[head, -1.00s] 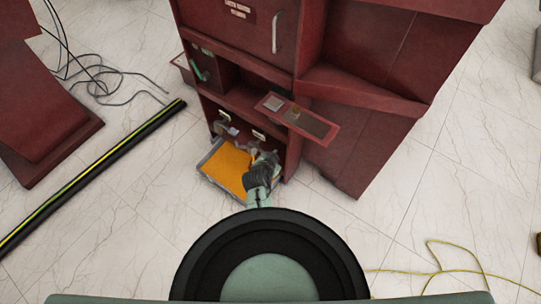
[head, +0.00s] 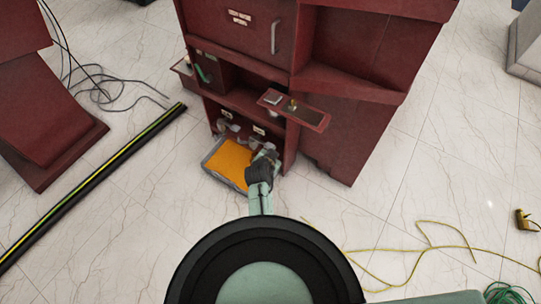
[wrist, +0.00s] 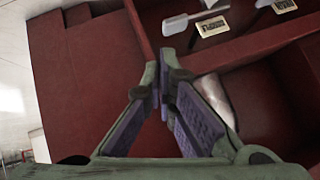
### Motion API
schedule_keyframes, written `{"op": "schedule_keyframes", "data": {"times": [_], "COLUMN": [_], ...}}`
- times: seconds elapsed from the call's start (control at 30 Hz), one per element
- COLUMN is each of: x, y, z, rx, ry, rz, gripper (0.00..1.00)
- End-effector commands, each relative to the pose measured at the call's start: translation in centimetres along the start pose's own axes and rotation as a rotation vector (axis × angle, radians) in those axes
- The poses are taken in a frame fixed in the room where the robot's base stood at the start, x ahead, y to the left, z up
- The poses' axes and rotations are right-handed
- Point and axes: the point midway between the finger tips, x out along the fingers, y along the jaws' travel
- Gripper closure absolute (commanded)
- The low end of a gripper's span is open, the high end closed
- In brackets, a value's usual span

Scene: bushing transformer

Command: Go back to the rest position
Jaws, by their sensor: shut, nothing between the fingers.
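My gripper (wrist: 166,75) is shut and empty in the wrist view, its two purple-padded fingers meeting at the tips. They point at the dark red cabinet. In the head view my gripper (head: 268,155) is small and dark, close in front of the cabinet's lower right part, at the right edge of a grey tray with an orange bottom (head: 228,162). The dark red cabinet (head: 345,130) stands in the middle of the head view. My arm reaches forward to it from the bottom of the picture.
A small shelf (head: 308,115) juts from the cabinet with small items on it. A black and yellow bar (head: 85,190) and loose dark cables (head: 90,85) lie on the floor at left. A yellow cable (head: 420,250) lies at right. The marble floor between is clear.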

Motion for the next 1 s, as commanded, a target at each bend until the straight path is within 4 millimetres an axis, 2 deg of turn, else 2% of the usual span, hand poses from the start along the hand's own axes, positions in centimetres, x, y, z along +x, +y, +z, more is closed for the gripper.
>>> {"op": "schedule_keyframes", "data": {"times": [0.77, 0.87, 0.97, 1.0], "x": [-0.2, -0.6, -1.9, -2.8], "y": [-0.3, -2.5, -7.2, -9.7], "z": [-0.4, -1.2, -2.7, -3.3], "rx": [-0.002, -0.017, -0.049, -0.066], "ry": [0.002, 0.017, 0.05, 0.068], "rz": [-0.005, -0.045, -0.137, -0.187], "gripper": [1.0, 1.0, 1.0, 1.0]}}
